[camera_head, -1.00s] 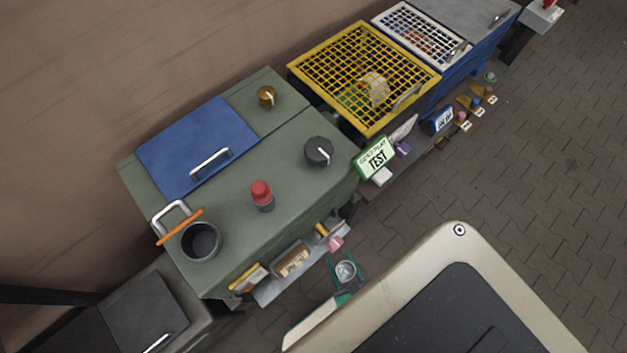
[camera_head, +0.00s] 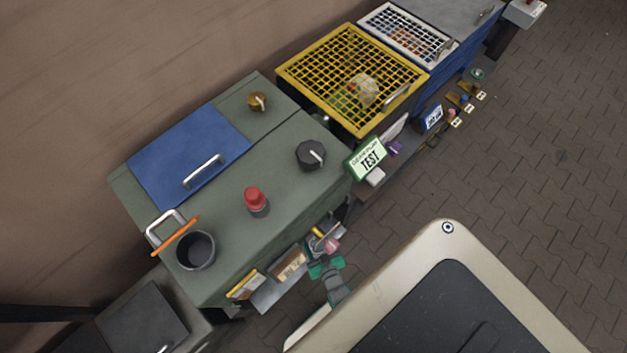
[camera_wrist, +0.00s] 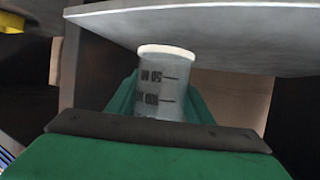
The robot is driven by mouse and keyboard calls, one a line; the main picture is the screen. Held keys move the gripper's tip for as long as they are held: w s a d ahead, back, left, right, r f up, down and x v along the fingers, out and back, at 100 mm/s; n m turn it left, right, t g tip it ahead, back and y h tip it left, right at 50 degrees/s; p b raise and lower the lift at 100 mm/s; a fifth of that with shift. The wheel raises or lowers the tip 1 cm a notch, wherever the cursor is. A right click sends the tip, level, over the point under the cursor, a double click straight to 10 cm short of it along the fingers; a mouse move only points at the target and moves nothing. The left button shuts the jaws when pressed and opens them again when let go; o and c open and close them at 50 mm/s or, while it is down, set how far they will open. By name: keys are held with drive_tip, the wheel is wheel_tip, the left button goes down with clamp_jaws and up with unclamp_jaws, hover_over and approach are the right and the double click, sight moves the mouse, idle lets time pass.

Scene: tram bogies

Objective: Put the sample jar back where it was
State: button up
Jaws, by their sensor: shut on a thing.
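My gripper (camera_wrist: 160,105) has green fingers and is shut on the jar's lower part. The jar's rim is close to the edge of a light grey panel (camera_wrist: 215,35); I cannot tell whether they touch. In the head view my gripper (camera_head: 325,267) is at the front edge of a narrow shelf (camera_head: 268,296) on the green cabinet's front side. The jar cannot be made out there.
The shelf holds a brown box (camera_head: 289,266), a yellow-and-white item (camera_head: 246,285) and a pink item (camera_head: 332,246). The green cabinet (camera_head: 225,235) carries a dark cup (camera_head: 196,250), a red-capped item (camera_head: 256,200) and a black knob (camera_head: 311,155). Paved floor (camera_head: 540,190) is clear at right.

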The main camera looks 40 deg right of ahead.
sight(314, 242)
drive_tip(key=shift+w+f, duration=0.25)
drive_tip(key=shift+w, duration=0.1)
drive_tip(key=shift+s+f, duration=0.1)
drive_tip(key=shift+f, duration=1.35)
drive_tip(key=shift+f, duration=0.15)
drive_tip(key=o, duration=1.1)
drive_tip(key=shift+o, duration=0.2)
drive_tip(key=v, duration=1.2)
